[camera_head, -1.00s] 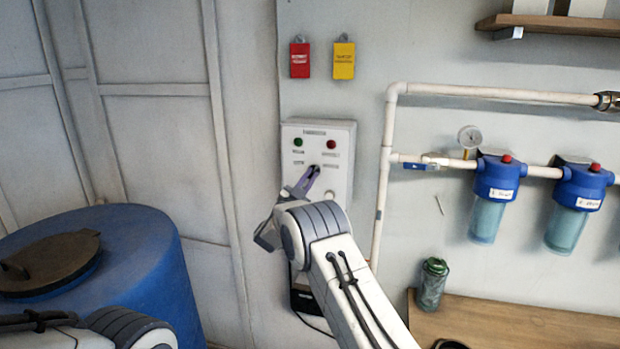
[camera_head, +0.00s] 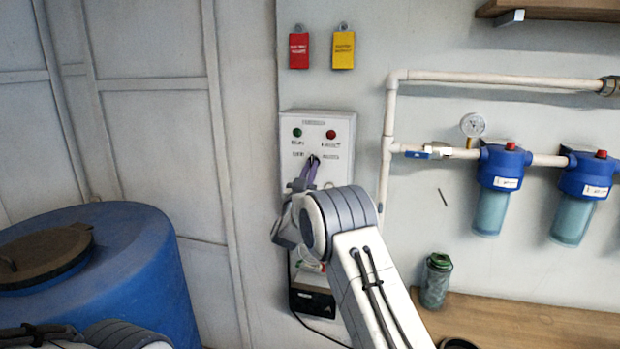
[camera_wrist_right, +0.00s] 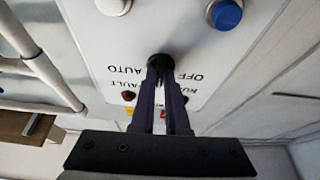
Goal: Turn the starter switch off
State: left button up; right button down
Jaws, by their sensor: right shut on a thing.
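The white control box (camera_head: 345,135) hangs on the wall. It has a green lamp, a red lamp and a black starter switch (camera_wrist_right: 160,62) below them. In the right wrist view, the box is upside down, and the switch sits between the labels AUTO and OFF. My right gripper (camera_head: 313,161) reaches up to the box from below. Its purple fingers are shut on the switch knob and cover much of it, so which way the knob points cannot be told. My left gripper is out of view; only part of my left arm shows at the lower left.
A blue barrel (camera_head: 130,260) stands at the left. A white pipe (camera_head: 387,165) runs up the wall right of the box, with blue filter housings (camera_head: 500,170) beyond. Red (camera_head: 299,50) and yellow (camera_head: 343,50) tags hang above. A wooden bench (camera_head: 520,320) is at the lower right.

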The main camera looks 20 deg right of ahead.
jog(key=shift+s+d+n+t+y+b, duration=0.15)
jog(key=shift+n+y+b, duration=0.4)
jog(key=shift+n, duration=0.8)
jog(key=shift+w+a+n+t+y+b, duration=0.1)
jog(key=shift+n+t+y+b, duration=0.15)
jog(key=shift+n+y, duration=0.8)
jog(key=shift+s+d+n+t+y+b, duration=0.1)
jog(key=shift+n+y+b, duration=0.25)
jog(key=shift+n, duration=1.35)
jog(key=c, duration=0.9)
grip_release()
jog(key=b+v, duration=0.4)
jog(key=v, duration=0.6)
jog(key=shift+s+f, duration=0.1)
jog(key=shift+s, duration=0.15)
